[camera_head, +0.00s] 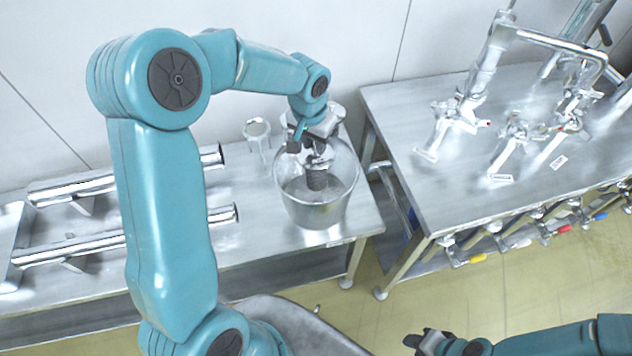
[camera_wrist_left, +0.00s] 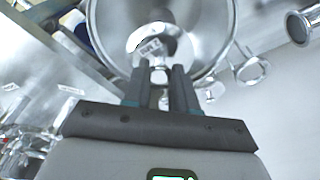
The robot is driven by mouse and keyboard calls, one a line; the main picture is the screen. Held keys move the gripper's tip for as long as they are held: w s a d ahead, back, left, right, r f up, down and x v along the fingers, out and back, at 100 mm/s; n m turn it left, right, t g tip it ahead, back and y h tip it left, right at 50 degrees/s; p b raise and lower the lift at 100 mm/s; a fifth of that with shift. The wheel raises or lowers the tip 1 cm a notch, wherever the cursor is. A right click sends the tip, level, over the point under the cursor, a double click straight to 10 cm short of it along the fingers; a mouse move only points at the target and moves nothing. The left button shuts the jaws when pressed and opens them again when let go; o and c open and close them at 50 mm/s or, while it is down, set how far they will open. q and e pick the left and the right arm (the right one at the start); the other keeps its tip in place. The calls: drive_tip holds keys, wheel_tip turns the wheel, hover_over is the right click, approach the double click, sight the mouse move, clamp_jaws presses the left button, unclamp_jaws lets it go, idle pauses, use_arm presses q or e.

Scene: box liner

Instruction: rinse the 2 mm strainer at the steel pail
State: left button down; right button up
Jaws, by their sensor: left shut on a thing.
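The steel pail (camera_head: 316,214) stands near the right end of the left bench, and its round rim fills the top of the left wrist view (camera_wrist_left: 105,22). My left gripper (camera_head: 317,152) is over the pail's mouth, shut on the strainer. The strainer's dark cylindrical mesh (camera_head: 317,179) hangs down inside the pail's opening. In the left wrist view the strainer's shiny round top (camera_wrist_left: 140,38) carries a white label, too small to read surely. Whether the mesh touches liquid is unclear. My right gripper (camera_head: 424,340) is low at the bottom edge, away from the pail; its jaw opening is unclear.
A small clear or metal funnel-shaped piece (camera_head: 258,138) stands left of the pail. Polished steel tubes (camera_head: 125,235) lie on the bench further left. A steel table (camera_head: 420,190) with pipes and valves (camera_head: 515,135) stands to the right, across a narrow gap.

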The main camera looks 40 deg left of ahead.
use_arm(q)
drive_tip(key=shift+r+p, duration=1.55)
drive_tip(key=shift+r, duration=1.1)
drive_tip(key=shift+r+p, duration=0.45)
drive_tip(key=shift+r, duration=3.7)
drive_tip(key=shift+r, duration=2)
